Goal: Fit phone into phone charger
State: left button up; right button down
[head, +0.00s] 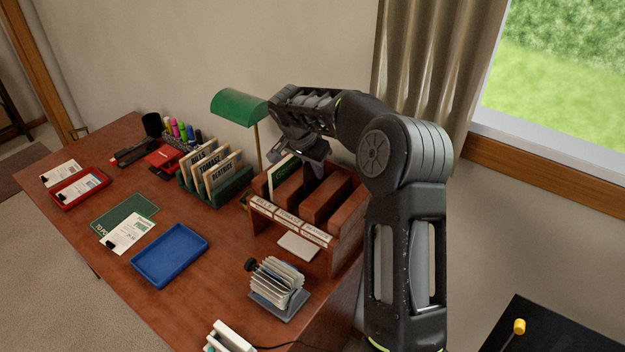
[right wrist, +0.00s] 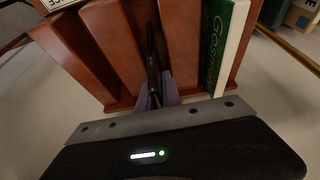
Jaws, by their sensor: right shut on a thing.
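My right gripper (head: 313,158) reaches down into the wooden sorter (head: 330,250) at the back right of the desk. In the right wrist view its two fingers (right wrist: 158,92) are shut on a thin black slab (right wrist: 152,50), seen edge-on, which looks like the phone. The slab stands upright in a slot between reddish-brown dividers. Its lower part is hidden. A white stand (head: 232,336) with a dark cable at the desk's front edge may be the phone charger; it is cut off by the picture's bottom. My left gripper is not in view.
A green book (right wrist: 220,45) stands in a nearby slot. A green lamp (head: 240,106) and a green card rack (head: 215,190) stand left of the sorter. A rotary card file (head: 277,285) stands in front. A blue tray (head: 170,255) lies on the desk (head: 205,290).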

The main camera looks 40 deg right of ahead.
dwell(0.9)
notch_tip(320, 180, up, 10)
jog(key=shift+r+b, duration=0.1)
jog(key=shift+b, duration=0.6)
